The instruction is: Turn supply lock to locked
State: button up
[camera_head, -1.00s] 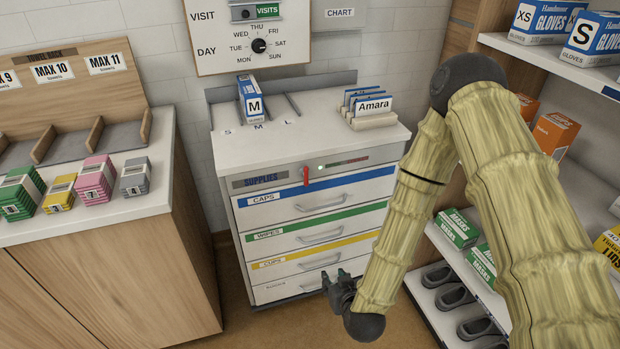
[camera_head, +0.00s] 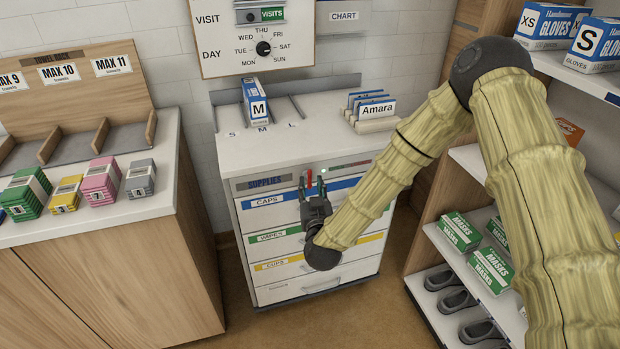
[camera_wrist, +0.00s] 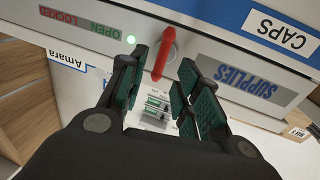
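The supply lock is a red handle (camera_head: 309,179) on the top strip of the supplies cabinet (camera_head: 262,154). In the wrist view the red handle (camera_wrist: 161,60) stands between my fingers, crosswise to the strip, with a gap on each side. A strip beside it reads OPEN in green and LOCKED in red (camera_wrist: 62,18). A pale lit dot (camera_wrist: 131,40) sits between the handle and OPEN. My gripper (camera_head: 312,188) is open in front of the handle, and it also shows in the wrist view (camera_wrist: 163,82). I see no clear contact with the handle.
Drawers labelled CAPS, WIPES and CUPS lie below the lock. On the cabinet top stand a blue M box (camera_head: 254,102) and name cards (camera_head: 375,108). A shelf with masks boxes (camera_head: 460,230) is at right. A wooden counter (camera_head: 100,265) is at left.

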aim_at(310, 178)
jog(key=shift+w+a, duration=0.15)
jog(key=shift+w, duration=0.85)
jog(key=shift+w+a, duration=0.1)
jog(key=shift+w, duration=0.85)
grip_shut()
